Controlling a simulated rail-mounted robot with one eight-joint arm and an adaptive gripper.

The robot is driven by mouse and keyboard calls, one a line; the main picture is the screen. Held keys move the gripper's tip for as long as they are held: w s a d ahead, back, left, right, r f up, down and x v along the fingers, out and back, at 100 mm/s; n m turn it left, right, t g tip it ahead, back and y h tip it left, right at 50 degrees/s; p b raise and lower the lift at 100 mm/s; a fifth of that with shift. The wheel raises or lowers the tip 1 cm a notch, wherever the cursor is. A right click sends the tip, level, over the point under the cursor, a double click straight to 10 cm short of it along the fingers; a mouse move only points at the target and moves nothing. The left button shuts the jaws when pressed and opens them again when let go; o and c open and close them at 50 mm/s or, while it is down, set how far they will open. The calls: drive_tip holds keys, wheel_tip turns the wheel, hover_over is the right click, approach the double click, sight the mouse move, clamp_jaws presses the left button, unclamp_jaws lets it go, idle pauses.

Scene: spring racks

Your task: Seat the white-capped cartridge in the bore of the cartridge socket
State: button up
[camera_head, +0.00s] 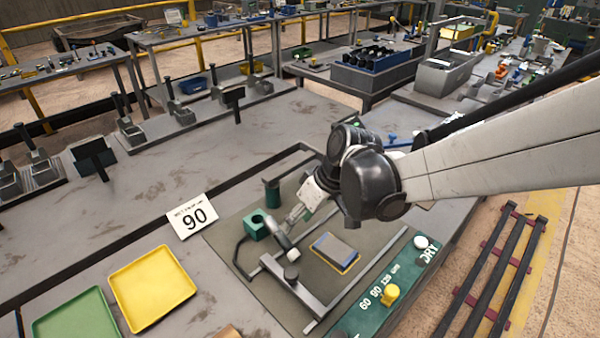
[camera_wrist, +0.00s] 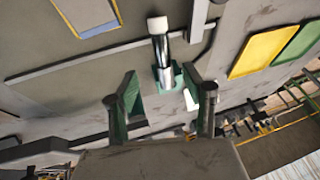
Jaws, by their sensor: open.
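The white-capped cartridge (camera_wrist: 160,48) has a silver body and a dark band below its cap. In the wrist view its far end from the cap meets the green cartridge socket (camera_wrist: 178,79). In the head view the socket (camera_head: 257,226) is a green block with a dark bore in its top, and the cartridge (camera_head: 281,235) appears tilted beside it. I cannot tell whether its end touches the socket. My gripper (camera_wrist: 160,94) is open, its green-padded fingers apart on either side of the socket's picture position, with nothing held. In the head view my gripper (camera_head: 294,216) is close by the cartridge.
A T-shaped metal bracket (camera_head: 300,290) with a dark knob and a blue-grey pad (camera_head: 334,252) lie in front. A green post (camera_head: 272,192) stands behind. A yellow tray (camera_head: 152,289), a green tray (camera_head: 76,318) and a "90" sign (camera_head: 192,215) are at left.

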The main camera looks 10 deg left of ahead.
sight(284, 236)
drive_tip(key=shift+b+x, duration=0.3)
drive_tip(key=shift+x, duration=4.45)
drive_tip(key=shift+s+a, duration=0.1)
drive_tip(key=shift+s, duration=0.05)
drive_tip(key=shift+r, duration=0.1)
clamp_jaws()
